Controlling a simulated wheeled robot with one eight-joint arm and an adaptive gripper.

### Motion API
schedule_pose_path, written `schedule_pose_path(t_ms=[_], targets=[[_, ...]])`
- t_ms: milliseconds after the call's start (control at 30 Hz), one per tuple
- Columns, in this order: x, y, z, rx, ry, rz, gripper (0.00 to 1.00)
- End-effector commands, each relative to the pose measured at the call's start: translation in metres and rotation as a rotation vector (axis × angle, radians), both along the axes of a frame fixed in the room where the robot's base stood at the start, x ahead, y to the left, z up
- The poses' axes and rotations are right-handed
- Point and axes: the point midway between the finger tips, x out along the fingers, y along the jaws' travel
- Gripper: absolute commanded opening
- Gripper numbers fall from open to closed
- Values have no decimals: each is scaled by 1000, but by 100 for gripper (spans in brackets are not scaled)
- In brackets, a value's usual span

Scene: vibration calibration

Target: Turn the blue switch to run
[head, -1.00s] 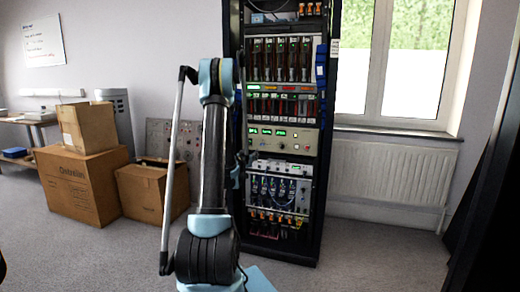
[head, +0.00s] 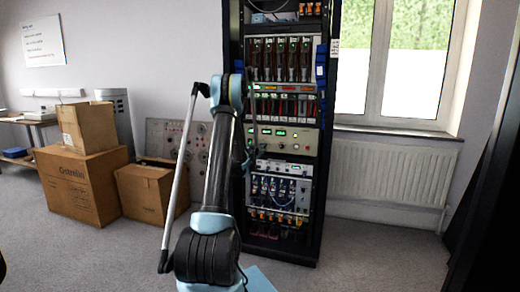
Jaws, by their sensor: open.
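The tall black equipment rack (head: 318,190) stands in the middle of the head view. A cream panel (head: 308,142) with green displays and small knobs sits at its mid height. I cannot pick out the blue switch; it is too small or hidden. My arm rises in front of the rack's left side and bends down behind its elbow. My gripper (head: 257,151) is small and dark, near the left part of the cream panel. It is open, and I see nothing in it. I cannot tell whether it touches the panel.
Below the panel is a unit with blue cables (head: 280,187). Cardboard boxes (head: 85,183) are stacked at left, with a grey panel (head: 165,135) behind them. A radiator (head: 390,180) is under the window at right. Carpet at front right is clear.

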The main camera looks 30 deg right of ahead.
Motion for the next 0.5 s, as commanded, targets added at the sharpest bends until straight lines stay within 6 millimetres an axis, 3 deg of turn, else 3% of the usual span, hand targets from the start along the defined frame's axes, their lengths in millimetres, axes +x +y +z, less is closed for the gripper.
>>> schedule_pose_path(t_ms=[200, 500], targets=[[16, -20, 0, 0, 0, -1, 43], [22, -27, 0, 0, 0, -1, 43]])
